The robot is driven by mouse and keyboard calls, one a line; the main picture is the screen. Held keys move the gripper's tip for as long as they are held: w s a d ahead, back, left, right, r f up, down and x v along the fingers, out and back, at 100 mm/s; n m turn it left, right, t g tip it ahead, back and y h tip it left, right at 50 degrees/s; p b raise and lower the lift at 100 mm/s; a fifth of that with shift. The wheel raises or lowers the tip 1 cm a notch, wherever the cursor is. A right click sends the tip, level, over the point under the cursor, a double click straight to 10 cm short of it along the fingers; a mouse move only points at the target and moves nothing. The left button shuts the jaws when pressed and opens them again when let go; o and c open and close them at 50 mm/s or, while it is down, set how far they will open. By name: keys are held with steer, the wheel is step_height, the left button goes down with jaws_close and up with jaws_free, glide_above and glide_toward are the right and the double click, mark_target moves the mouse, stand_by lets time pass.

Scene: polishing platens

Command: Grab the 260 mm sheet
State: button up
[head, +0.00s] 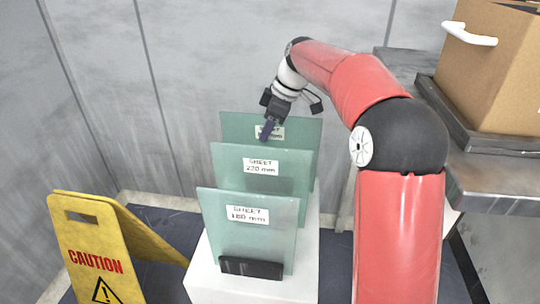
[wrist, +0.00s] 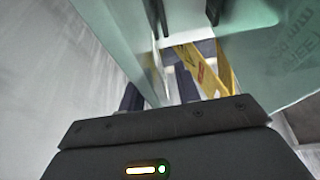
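Three translucent green sheets stand upright one behind another on a white stand (head: 213,279). The front sheet (head: 225,215) reads 180 mm and the middle sheet (head: 228,165) reads 220 mm. The rear sheet (head: 303,130) has its number hidden by my gripper (head: 268,130); by elimination it is the 260 mm sheet. My gripper points down at this sheet's upper part, with a dark finger in front of its label. In the wrist view, my fingers (wrist: 160,92) are apart, and a sheet edge (wrist: 154,70) runs down between them. I cannot tell whether they touch it.
A yellow caution sign (head: 95,250) stands left of the stand. At the right, a cardboard box (head: 500,65) with a white handle sits on a grey metal table (head: 500,185). A grey panelled wall is close behind the sheets.

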steer(key=shift+c, duration=0.2)
jaws_close()
stand_by(1.1)
steer(key=shift+r, duration=0.2)
